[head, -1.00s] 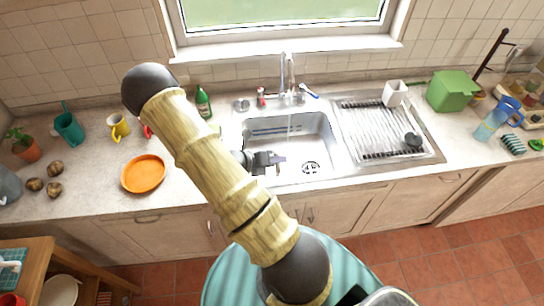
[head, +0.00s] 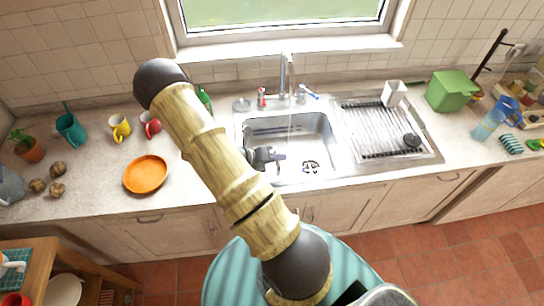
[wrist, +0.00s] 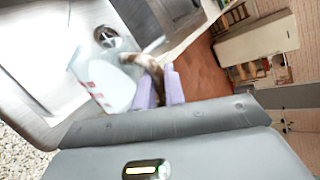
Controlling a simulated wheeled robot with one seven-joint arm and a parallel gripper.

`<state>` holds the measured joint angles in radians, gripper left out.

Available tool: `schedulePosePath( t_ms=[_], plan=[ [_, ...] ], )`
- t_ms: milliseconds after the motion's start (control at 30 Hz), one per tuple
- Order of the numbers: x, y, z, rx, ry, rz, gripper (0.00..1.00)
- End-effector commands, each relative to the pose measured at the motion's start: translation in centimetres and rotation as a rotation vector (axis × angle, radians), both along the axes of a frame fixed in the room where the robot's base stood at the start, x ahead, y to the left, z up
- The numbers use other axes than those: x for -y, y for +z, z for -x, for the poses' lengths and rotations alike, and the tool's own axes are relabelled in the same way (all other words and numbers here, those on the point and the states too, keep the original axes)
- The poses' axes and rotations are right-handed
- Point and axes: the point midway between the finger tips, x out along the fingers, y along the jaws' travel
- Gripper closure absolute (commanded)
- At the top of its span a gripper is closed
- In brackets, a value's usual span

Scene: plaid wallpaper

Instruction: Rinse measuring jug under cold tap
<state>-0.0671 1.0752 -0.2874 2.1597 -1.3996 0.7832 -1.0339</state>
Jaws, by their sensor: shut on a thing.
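The measuring jug (wrist: 112,88) is clear with red markings, held by its brown handle (wrist: 150,66) between the purple fingers of my gripper (wrist: 160,88) in the wrist view. It appears tilted over the steel sink (wrist: 72,30), near the drain (wrist: 107,37). In the head view my gripper (head: 272,156) is at the left part of the sink basin (head: 318,134); the jug is hard to make out there. The chrome tap (head: 286,72) has a blue-marked lever (head: 309,92) and a red-marked one (head: 262,97). A thin stream (head: 290,122) seems to fall from its spout, right of my gripper.
A draining rack (head: 376,128) with a white cup (head: 394,93) is right of the sink. A green bin (head: 450,90) and blue pitcher (head: 494,120) stand further right. An orange plate (head: 146,174), yellow mug (head: 119,127) and red mug (head: 150,123) are on the left counter.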

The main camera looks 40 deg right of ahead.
Motion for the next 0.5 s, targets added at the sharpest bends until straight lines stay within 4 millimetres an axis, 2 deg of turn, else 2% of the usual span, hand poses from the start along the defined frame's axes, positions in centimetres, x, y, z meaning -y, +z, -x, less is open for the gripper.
schedulePosePath(
  t_ms=[500],
  plan=[
    [0.26, 0.09, -0.36, -0.047, 0.002, -0.029, 1.0]
  ],
)
